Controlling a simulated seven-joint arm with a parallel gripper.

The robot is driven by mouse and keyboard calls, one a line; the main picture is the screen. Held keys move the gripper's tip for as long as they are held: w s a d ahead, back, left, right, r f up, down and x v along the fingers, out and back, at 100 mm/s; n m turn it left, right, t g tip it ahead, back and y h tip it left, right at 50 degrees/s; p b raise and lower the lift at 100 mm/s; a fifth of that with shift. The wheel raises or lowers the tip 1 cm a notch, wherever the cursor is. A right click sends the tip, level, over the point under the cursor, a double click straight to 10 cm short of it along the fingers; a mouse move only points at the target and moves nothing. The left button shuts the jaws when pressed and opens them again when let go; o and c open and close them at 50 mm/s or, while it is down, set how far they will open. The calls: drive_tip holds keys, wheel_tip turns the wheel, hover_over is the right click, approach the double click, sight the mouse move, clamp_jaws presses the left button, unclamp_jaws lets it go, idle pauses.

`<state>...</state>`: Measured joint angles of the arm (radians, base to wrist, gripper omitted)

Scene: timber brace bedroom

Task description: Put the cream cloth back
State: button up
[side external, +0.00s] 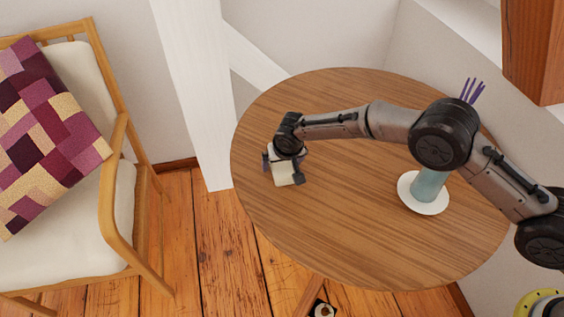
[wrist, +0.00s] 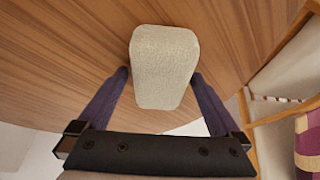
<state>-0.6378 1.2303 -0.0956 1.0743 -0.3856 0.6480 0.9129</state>
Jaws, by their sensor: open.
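The cream cloth (side external: 284,177) looks like a small folded block with rounded corners. It is over the left part of the round wooden table (side external: 350,240). In the wrist view the cloth (wrist: 165,60) is in the upper middle, reaching down between my fingertips. My gripper (side external: 283,169) is directly above the cloth and open, with one finger on either side. In the wrist view my gripper (wrist: 160,76) shows its dark purple fingers spread, the tips close to the cloth's sides. I cannot tell whether they touch it. My wrist hides part of the cloth in the side view.
A blue-grey vase (side external: 428,186) with purple stems stands on a white plate (side external: 408,198) at the table's right, under my arm. A wooden armchair (side external: 118,225) with a patchwork cushion (side external: 45,135) stands left. A white post (side external: 195,90) rises beside the table. The table's front is clear.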

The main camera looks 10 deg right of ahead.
drive_tip(key=v, duration=1.2)
drive_tip(key=shift+r, duration=0.1)
